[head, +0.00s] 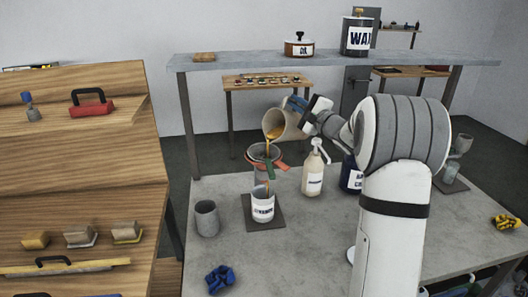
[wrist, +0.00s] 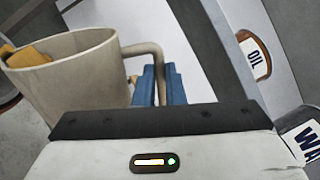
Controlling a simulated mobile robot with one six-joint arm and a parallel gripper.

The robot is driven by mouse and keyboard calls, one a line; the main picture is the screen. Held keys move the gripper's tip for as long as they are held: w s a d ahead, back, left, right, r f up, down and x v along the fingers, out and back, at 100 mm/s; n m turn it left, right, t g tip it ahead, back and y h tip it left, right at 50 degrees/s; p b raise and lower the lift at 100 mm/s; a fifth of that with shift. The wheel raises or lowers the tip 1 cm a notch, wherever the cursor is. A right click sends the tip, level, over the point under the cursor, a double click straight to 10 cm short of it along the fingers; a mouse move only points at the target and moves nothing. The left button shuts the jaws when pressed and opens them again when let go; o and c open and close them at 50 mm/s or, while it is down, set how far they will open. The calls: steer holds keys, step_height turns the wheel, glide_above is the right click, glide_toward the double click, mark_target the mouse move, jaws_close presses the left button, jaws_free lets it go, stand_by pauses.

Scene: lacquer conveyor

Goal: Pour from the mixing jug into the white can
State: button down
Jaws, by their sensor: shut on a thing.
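The beige mixing jug (head: 288,124) is tilted to the left, its mouth showing amber liquid at the lip. A thin amber stream falls from it toward a strainer-like piece (head: 255,156) with a reddish ring. Below that stands the white can (head: 263,211), labelled, upright on a dark square plate (head: 281,218); a brown stream shows at its mouth. My gripper (head: 295,103) is shut on the jug's handle. In the wrist view the blue fingers (wrist: 160,85) close about the handle of the jug (wrist: 75,75), with amber at its rim. The can's inside is hidden.
A grey cup (head: 207,219) stands left of the plate. A pump bottle (head: 313,172) and a dark blue container (head: 351,174) stand to the right. A blue crumpled cloth (head: 219,279) lies in front. An overhead shelf (head: 240,61) holds a pot and a large tin.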

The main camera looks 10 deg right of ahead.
steer(key=shift+s+a+r+n, duration=0.15)
steer(key=shift+a+r+n, duration=0.15)
steer(key=shift+n, duration=0.1)
stand_by(0.7)
steer(key=shift+s+a+f+n+y+b, duration=0.15)
steer(key=shift+s+a+n+y+b, duration=0.45)
steer(key=shift+b, duration=1.35)
steer(key=shift+w+a, duration=0.1)
steer(key=shift+w, duration=0.05)
stand_by(0.5)
